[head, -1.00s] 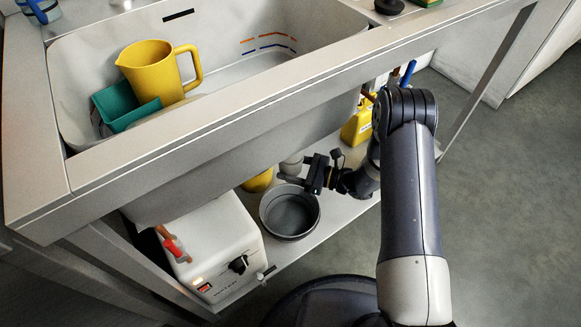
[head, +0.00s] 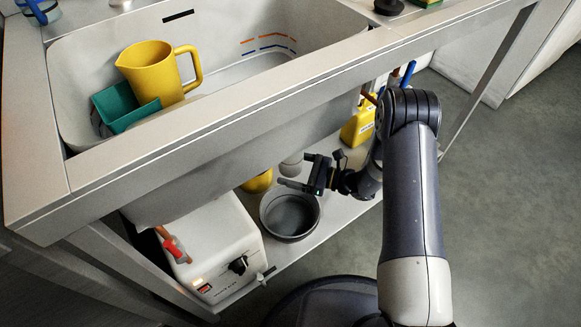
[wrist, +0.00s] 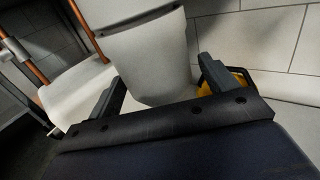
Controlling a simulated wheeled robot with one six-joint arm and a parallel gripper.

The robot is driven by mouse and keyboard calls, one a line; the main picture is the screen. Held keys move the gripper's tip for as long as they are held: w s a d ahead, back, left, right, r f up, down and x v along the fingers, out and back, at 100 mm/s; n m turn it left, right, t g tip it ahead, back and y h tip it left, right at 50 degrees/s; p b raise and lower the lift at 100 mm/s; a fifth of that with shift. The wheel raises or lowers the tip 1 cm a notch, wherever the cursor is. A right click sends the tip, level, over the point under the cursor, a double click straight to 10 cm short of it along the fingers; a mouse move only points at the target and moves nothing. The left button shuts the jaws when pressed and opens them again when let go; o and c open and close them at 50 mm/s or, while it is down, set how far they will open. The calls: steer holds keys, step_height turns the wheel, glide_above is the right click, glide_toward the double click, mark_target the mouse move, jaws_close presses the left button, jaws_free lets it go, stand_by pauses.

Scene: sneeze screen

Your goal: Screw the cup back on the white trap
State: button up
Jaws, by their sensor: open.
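The white trap (head: 291,165) hangs under the sink in the head view, partly hidden by the basin. In the wrist view it is a wide pale cylinder (wrist: 150,55) with a seam near its top. The part below the seam looks like the cup; I cannot tell how tightly it sits. My gripper (head: 296,172) is open at the trap's lower end. In the wrist view its two dark fingers (wrist: 160,86) stand on either side of the cylinder's lower end, with a visible gap on the right.
A dark round basin (head: 269,222) stands on the shelf below the trap. A white box with a knob (head: 215,250) is at left. Yellow containers (head: 357,128) stand behind. Copper pipes (wrist: 87,28) run at left in the wrist view. The sink's front edge is above my arm.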

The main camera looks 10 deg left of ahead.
steer(key=d, duration=0.6)
steer(key=shift+s+d, duration=0.15)
stand_by(0.4)
steer(key=shift+a, duration=3.2)
